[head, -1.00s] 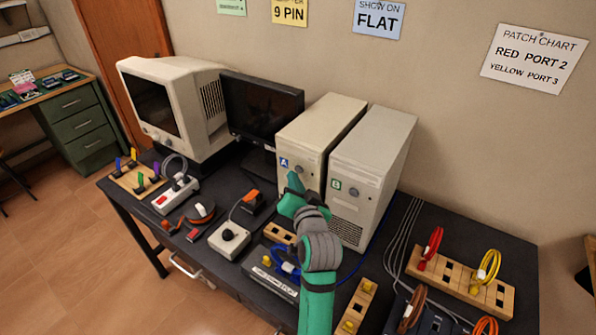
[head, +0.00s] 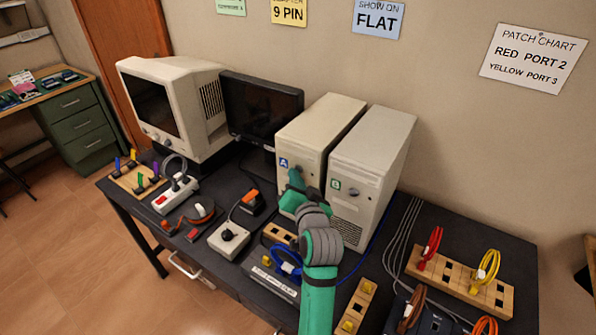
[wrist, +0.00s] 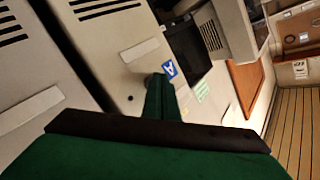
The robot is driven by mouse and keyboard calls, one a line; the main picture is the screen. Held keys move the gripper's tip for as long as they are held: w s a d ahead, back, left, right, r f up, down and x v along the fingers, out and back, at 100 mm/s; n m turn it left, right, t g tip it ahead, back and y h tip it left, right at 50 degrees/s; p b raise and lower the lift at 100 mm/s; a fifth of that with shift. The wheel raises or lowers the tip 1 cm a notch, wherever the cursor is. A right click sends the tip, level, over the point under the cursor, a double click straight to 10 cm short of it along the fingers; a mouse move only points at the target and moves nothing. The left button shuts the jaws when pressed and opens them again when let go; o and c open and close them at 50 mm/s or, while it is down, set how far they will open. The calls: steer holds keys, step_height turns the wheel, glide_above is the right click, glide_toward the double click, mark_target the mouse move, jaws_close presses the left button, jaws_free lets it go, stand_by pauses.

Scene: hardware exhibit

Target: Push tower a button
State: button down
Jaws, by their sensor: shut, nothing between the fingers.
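Tower A (head: 318,118) is the left of two beige computer towers, with a blue "A" label (head: 284,163) on its front; the label also shows in the wrist view (wrist: 169,69). My green gripper (head: 294,173) is shut and empty, its tips at tower A's front panel just right of and below the label. In the wrist view the tips (wrist: 158,82) overlap a dark round spot beside the label, where the button sits. The button is mostly hidden by the fingers. I cannot tell whether the tips touch or press it.
Tower B (head: 372,140) stands close on the right with its own round button (head: 354,193). A dark monitor (head: 262,108) is to the left. A grey joystick box (head: 229,238), a blue cable coil (head: 286,265) and wooden blocks lie in front. A cable rack (head: 460,283) is at right.

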stand_by(0.3)
steer(key=shift+s+a, duration=0.3)
steer(key=shift+s, duration=0.2)
steer(key=shift+s, duration=0.1)
steer(key=s+a, duration=0.1)
steer(key=s, duration=0.1)
steer(key=s+a, duration=0.2)
steer(key=shift+s+a, duration=0.25)
steer(key=shift+s, duration=0.05)
